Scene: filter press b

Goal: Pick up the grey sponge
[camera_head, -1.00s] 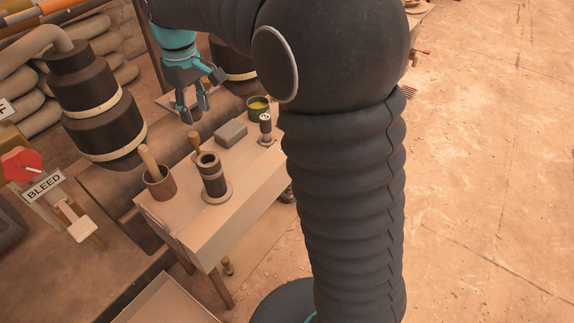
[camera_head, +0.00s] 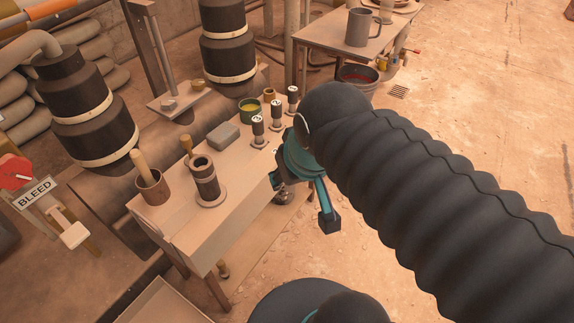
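The grey sponge (camera_head: 224,136) is a small block lying flat on the wooden workbench (camera_head: 228,192), toward its far left edge. My gripper (camera_head: 304,204) hangs off the bench's right side, with a clear gap to the sponge. One teal finger with a dark tip points down and away from the bench. Other dark finger parts show near the bench edge, spread apart from it. The gripper looks open, and I see nothing between its fingers. My arm hides part of the gripper.
Three small dark numbered pieces (camera_head: 276,115) stand right of the sponge, with a yellow-filled pot (camera_head: 250,108) behind. A dark cylinder (camera_head: 207,182) and a brown cup with a pestle (camera_head: 153,188) stand nearer. The bench's near right top is bare.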

